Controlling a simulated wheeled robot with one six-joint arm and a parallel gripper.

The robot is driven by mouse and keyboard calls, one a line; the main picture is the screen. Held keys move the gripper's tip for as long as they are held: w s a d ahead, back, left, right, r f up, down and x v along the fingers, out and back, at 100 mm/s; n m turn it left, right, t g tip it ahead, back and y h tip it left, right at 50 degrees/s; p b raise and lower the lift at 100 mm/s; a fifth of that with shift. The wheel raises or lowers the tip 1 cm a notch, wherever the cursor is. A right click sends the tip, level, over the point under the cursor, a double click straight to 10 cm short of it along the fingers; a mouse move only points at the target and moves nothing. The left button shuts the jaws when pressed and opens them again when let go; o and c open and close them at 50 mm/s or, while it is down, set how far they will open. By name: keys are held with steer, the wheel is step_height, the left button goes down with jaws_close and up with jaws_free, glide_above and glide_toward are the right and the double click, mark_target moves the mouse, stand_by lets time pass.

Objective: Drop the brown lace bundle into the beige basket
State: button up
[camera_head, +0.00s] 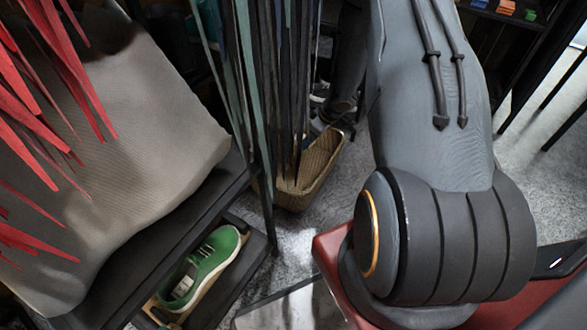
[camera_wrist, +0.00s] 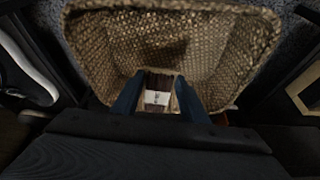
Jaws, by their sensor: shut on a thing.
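The beige woven basket (camera_head: 325,160) stands on the floor behind the hanging strips in the head view. In the wrist view the open basket (camera_wrist: 225,30) fills the upper middle, with its inside dark. My gripper (camera_wrist: 158,100) is over the near side of the basket, its two dark fingers pointing into it. It is shut on the brown lace bundle (camera_wrist: 158,80), of which a small brown part with a pale patch shows between the fingers. The bundle's lower end is hard to make out. My fingers are not clear in the head view.
Long dark and teal strips (camera_head: 250,80) hang in front of the basket, and red strips (camera_head: 60,70) hang at the left. A green sneaker (camera_head: 205,265) sits on a low shelf. In the wrist view a shoe (camera_wrist: 28,65) lies left of the basket and a pale frame (camera_wrist: 302,95) right.

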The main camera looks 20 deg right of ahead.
mark_target(312, 145)
steer(key=shift+a+f+b, duration=0.1)
steer(key=shift+f+b, duration=2.2)
steer(key=shift+b, duration=0.95)
steer(key=o, duration=1.1)
steer(key=shift+r, duration=0.1)
steer(key=shift+p+v, duration=2.4)
steer(key=shift+v, duration=1.45)
